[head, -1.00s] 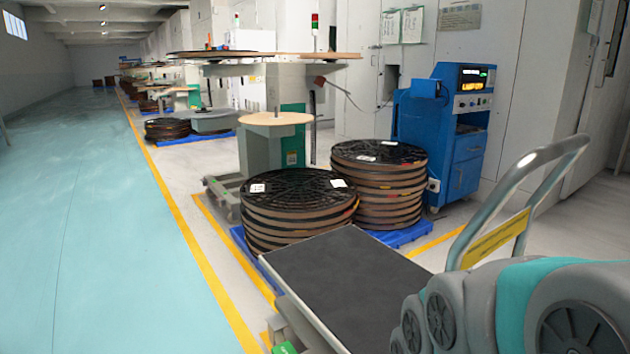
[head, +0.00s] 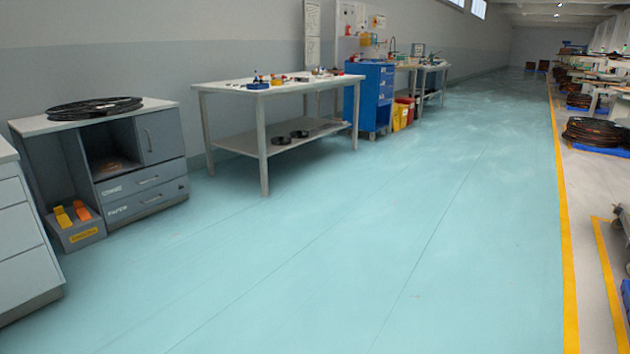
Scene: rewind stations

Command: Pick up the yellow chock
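A yellow chock (head: 63,217) sits in a low grey bin (head: 85,236) on the floor at the lower left of the head view. An orange chock (head: 81,210) is right beside it. The bin has a yellow label on its front and stands against the grey cabinet (head: 146,183). My gripper is not in this view. The chocks are well away from me across the floor.
A black reel (head: 94,108) lies on the grey cabinet. A white-topped workbench (head: 279,88) and blue tool cabinet (head: 376,97) stand along the wall. A drawer unit (head: 25,237) is at the left edge. The blue-green floor (head: 330,255) is clear.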

